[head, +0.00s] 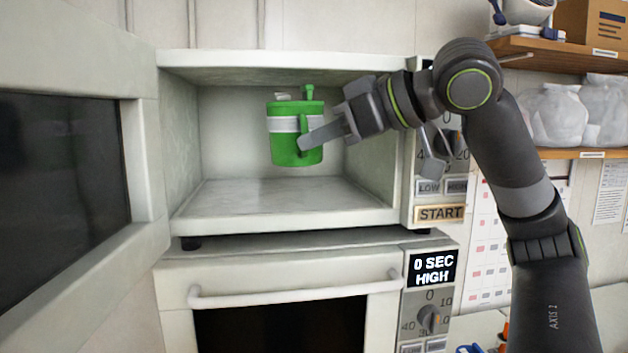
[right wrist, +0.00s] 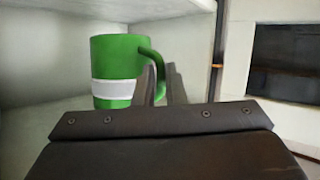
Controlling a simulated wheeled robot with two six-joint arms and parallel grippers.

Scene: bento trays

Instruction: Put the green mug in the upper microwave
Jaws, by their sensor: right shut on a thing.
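The green mug (head: 284,147) with a white band hangs in the opening of the upper microwave (head: 290,218), above its floor. My right gripper (head: 305,140) is shut on the mug's handle from the right side. The mug is upright or nearly so. In the right wrist view the mug (right wrist: 117,60) stands before the fingers (right wrist: 162,85), with its handle between them. The upper microwave's door (head: 147,160) is swung open to the left. The cavity looks otherwise empty. My left gripper is not in view.
A lower microwave (head: 240,275) with a closed door and a lit display (head: 433,268) stands beneath. A control panel (head: 440,190) borders the opening on the right, close to my right arm. Shelves (head: 590,153) with bags (head: 560,115) are at the right.

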